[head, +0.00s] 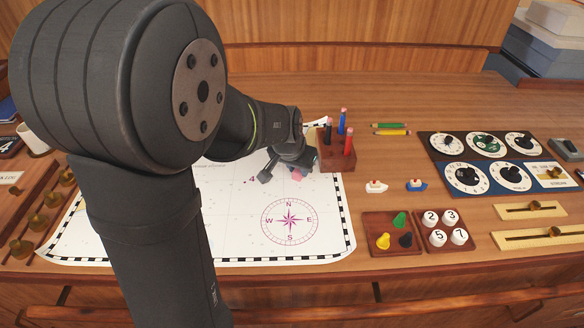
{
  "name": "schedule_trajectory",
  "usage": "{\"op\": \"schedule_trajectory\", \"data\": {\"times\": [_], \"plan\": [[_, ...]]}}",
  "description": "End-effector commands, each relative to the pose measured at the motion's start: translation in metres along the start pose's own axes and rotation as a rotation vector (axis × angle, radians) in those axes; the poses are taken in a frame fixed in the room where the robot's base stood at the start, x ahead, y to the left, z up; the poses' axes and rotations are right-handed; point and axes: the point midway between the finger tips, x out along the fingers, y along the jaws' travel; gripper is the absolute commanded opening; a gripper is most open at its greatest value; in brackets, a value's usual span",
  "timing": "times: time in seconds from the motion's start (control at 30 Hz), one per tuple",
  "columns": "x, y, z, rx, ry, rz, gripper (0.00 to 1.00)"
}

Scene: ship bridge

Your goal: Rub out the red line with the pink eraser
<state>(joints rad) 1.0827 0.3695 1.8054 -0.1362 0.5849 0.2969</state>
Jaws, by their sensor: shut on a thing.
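My gripper (287,172) is low over the white chart (230,228), near its upper right part. It is shut on the pink eraser (298,175), of which only a small pink patch shows beside the fingers. I cannot tell whether the eraser touches the chart. No red line shows; my arm covers much of the chart's left and upper part.
A wooden block with pencils (336,157) stands close to the right of my gripper. Two toy boats (376,187), a tray of coloured pieces (393,233), a tray of numbered pegs (445,232) and dial panels (487,160) lie further right. A white mug (33,138) is at left.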

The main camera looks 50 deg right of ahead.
Motion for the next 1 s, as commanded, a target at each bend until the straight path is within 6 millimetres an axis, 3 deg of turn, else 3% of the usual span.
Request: {"op": "schedule_trajectory", "data": {"times": [0.37,0.7,1.0], "plan": [[0.001,0.004,-0.002,0.0,-0.001,0.001,0.05],[0.005,0.022,-0.012,0.002,-0.001,0.001,0.05],[0.005,0.021,-0.012,0.0,0.0,0.0,0.05]]}}
